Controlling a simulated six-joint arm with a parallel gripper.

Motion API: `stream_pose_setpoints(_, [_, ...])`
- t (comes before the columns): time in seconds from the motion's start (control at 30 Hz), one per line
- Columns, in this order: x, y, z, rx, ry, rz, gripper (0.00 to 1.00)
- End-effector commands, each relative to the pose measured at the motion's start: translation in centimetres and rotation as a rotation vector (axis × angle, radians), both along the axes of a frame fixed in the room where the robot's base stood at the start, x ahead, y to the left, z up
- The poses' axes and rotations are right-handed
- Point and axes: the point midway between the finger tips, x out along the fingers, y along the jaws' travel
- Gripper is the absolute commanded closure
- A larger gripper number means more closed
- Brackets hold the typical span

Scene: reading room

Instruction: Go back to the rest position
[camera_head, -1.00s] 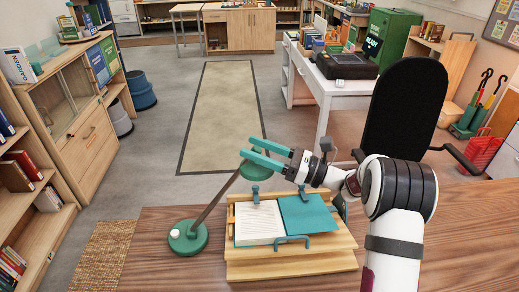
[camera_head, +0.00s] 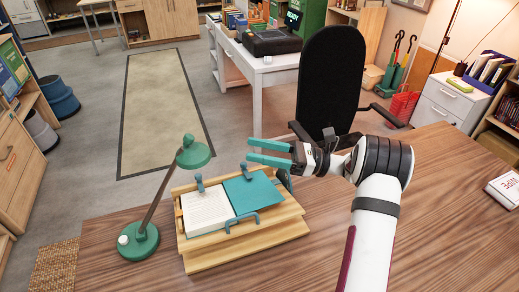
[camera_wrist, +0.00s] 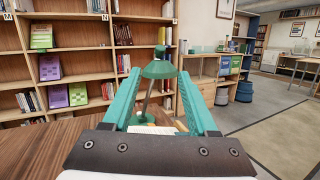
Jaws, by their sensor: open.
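My gripper (camera_head: 268,152) is open and empty, with its two teal fingers apart. It is held in the air above the far right part of the wooden book stand (camera_head: 245,262), pointing left in the head view. In the wrist view my fingers (camera_wrist: 163,95) frame the green desk lamp (camera_wrist: 160,70), which stands farther off. The lamp (camera_head: 140,240) also shows left of the stand in the head view.
The wooden table (camera_head: 400,240) is clear to the right, apart from a white book (camera_head: 505,190) at the right edge. A black chair (camera_head: 330,85) stands behind the table near my arm. A white desk (camera_head: 260,65) is farther back. Bookshelves (camera_wrist: 70,55) fill the wrist view's left.

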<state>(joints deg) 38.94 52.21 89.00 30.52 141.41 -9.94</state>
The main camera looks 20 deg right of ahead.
Motion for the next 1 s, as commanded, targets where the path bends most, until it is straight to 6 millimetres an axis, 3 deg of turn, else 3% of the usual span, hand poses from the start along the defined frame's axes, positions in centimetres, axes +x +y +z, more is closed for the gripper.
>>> stream_pose_setpoints(0.23, [-0.1,0.4,0.2,-0.012,-0.002,0.010,0.41])
stream_pose_setpoints(0.27, [-0.4,1.1,0.4,-0.033,-0.005,0.028,0.41])
stream_pose_setpoints(0.33, [-2.0,4.4,1.4,-0.137,-0.018,0.117,0.41])
stream_pose_setpoints(0.37, [-3.4,6.4,1.8,-0.211,-0.029,0.177,0.41])
stream_pose_setpoints(0.43, [-8.3,11.6,2.4,-0.437,-0.079,0.357,0.41])
stream_pose_setpoints(0.5, [-14.5,15.2,1.8,-0.691,-0.161,0.543,0.41])
stream_pose_setpoints(0.57, [-19.6,16.4,0.7,-0.905,-0.256,0.684,0.41])
stream_pose_setpoints(0.63, [-24.5,16.2,-0.9,-1.135,-0.386,0.818,0.41])
stream_pose_setpoints(0.73, [-28.8,14.4,-3.0,-1.397,-0.572,0.946,0.41])
stream_pose_setpoints(0.83, [-30.6,12.7,-4.4,-1.561,-0.713,1.011,0.41])
stream_pose_setpoints(1.0, [-31.1,11.7,-5.1,-1.648,-0.793,1.040,0.41])
